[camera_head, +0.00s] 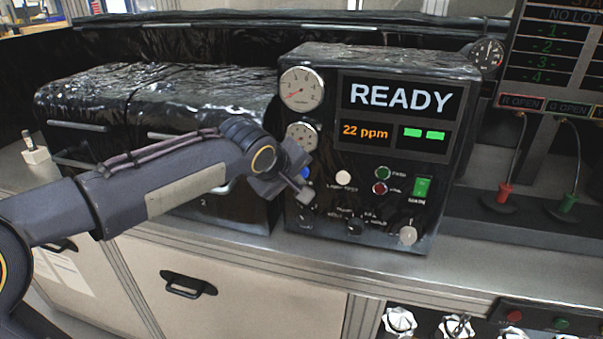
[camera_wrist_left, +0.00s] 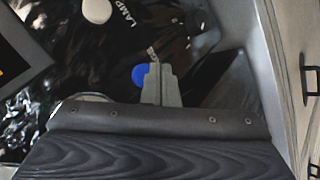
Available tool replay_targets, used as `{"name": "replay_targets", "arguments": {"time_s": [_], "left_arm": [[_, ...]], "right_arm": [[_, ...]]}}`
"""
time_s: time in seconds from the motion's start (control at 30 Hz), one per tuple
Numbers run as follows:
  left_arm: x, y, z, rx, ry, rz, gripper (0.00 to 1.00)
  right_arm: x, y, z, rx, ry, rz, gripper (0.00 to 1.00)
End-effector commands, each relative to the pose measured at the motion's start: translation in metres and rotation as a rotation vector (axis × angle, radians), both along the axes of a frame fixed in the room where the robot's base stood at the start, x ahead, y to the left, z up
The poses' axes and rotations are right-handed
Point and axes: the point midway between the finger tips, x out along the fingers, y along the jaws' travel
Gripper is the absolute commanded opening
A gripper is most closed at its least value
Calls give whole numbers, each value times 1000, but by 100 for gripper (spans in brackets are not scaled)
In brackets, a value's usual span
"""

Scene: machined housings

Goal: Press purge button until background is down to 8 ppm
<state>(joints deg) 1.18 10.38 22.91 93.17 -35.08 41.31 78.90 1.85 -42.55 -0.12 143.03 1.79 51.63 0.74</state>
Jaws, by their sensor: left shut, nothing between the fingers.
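The black machine's front panel (camera_head: 420,170) has a screen reading READY (camera_head: 400,97) and an orange readout of 22 ppm (camera_head: 365,132). A blue button (camera_head: 304,173) sits at the panel's left, partly hidden behind my gripper; its label cannot be read. I take it to be the purge button. My left gripper (camera_head: 305,196) is shut and empty, just in front of the panel by the blue button. In the left wrist view the blue button (camera_wrist_left: 138,75) shows beside the shut fingers (camera_wrist_left: 154,62); contact cannot be told. My right gripper is not in view.
A white button (camera_head: 343,177), green and red lamps, a green main switch (camera_head: 423,187) and several knobs share the panel. Gauges (camera_head: 301,90) sit at its upper left. Black cabinets (camera_head: 190,105) stand to the left. A strip of counter (camera_head: 370,258) is clear in front.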

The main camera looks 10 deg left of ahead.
Motion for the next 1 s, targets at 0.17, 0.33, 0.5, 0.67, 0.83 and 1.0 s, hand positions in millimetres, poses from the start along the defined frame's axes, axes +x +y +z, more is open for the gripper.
{"name": "replay_targets", "arguments": {"time_s": [0.17, 0.33, 0.5, 0.67, 0.83, 1.0], "left_arm": [[6, 0, 0, -1, 0, 1, 0], [7, 0, 0, 0, 0, 0, 0], [7, 0, 0, 0, 0, 0, 0], [8, 0, 0, 0, 0, 0, 0], [10, -1, 0, 0, 0, 0, 0], [12, -1, 0, 0, 0, 0, 0]], "right_arm": [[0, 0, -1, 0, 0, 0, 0], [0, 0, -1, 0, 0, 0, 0], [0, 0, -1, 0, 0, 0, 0], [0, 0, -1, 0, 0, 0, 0], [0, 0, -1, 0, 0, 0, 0], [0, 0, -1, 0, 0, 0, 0]]}}
